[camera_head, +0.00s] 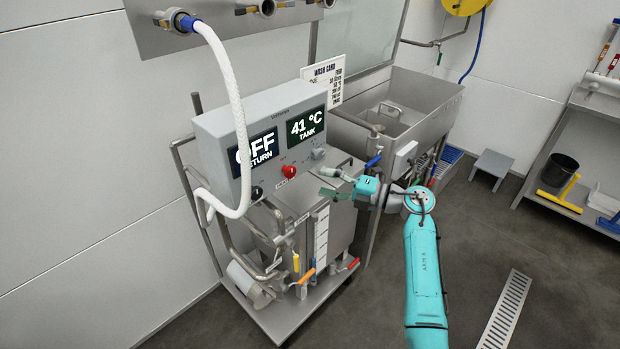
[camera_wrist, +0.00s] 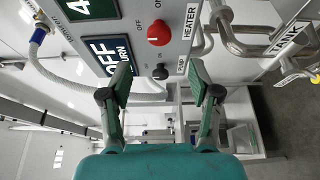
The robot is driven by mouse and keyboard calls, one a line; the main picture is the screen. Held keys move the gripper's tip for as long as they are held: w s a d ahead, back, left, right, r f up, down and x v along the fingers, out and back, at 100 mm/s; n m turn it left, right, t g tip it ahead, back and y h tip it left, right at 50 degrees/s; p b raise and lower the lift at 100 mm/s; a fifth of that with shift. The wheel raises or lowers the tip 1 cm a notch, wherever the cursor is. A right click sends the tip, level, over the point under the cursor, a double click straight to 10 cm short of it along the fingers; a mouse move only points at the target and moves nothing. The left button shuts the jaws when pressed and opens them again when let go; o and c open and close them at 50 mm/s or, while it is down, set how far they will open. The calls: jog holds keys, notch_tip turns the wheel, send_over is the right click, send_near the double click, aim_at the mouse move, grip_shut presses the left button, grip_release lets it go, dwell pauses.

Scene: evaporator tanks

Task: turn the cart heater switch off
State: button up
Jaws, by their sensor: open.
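The cart heater switch is a red knob (camera_head: 289,172) on the lower front of the grey control box (camera_head: 215,132). In the wrist view the red knob (camera_wrist: 159,33) is at the top, beside a HEATER label (camera_wrist: 190,22). Which way its pointer faces is too small to tell. My gripper (camera_head: 328,182) is open and empty, to the right of the red knob and apart from it. In the wrist view its fingers (camera_wrist: 160,76) are spread, with the black pump knob (camera_wrist: 160,73) showing between them and the red knob above.
Displays read OFF RETURN (camera_head: 258,148) and 41 °C TANK (camera_head: 306,127). A grey knob (camera_head: 318,153) sits right of the red one. A white hose (camera_head: 237,100) hangs before the box's left side. Pipes and coloured valve handles (camera_head: 307,276) lie below. A steel sink (camera_head: 425,105) stands behind.

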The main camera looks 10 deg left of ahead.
jog(key=shift+v, duration=1.15)
jog(key=s+d+f+m+t+h, duration=0.15)
jog(key=s+f+m+t, duration=0.3)
jog(key=s, duration=0.45)
jog(key=s+d+f+m+t, duration=0.3)
jog(key=s+m+t, duration=0.15)
jog(key=s, duration=0.45)
jog(key=s+d+f+m+t+h, duration=0.1)
jog(key=s+d+f+m+t, duration=0.1)
jog(key=s+f+m+t, duration=0.5)
jog(key=s+d+r+m+g+h, duration=0.1)
jog(key=s+d+m+h, duration=0.3)
jog(key=s, duration=0.7)
jog(key=s+d+r+m+g+h, duration=0.1)
jog(key=s+d+m+g+h, duration=0.2)
jog(key=s, duration=0.9)
jog(key=s+d+r+m+g+h, duration=0.1)
jog(key=s+d+m+g+h, duration=0.1)
jog(key=s+d+m+h, duration=0.3)
jog(key=s+m+h, duration=0.3)
jog(key=s+m, duration=0.2)
jog(key=s, duration=0.1)
jog(key=shift+s+r, duration=0.25)
jog(key=shift+r, duration=0.1)
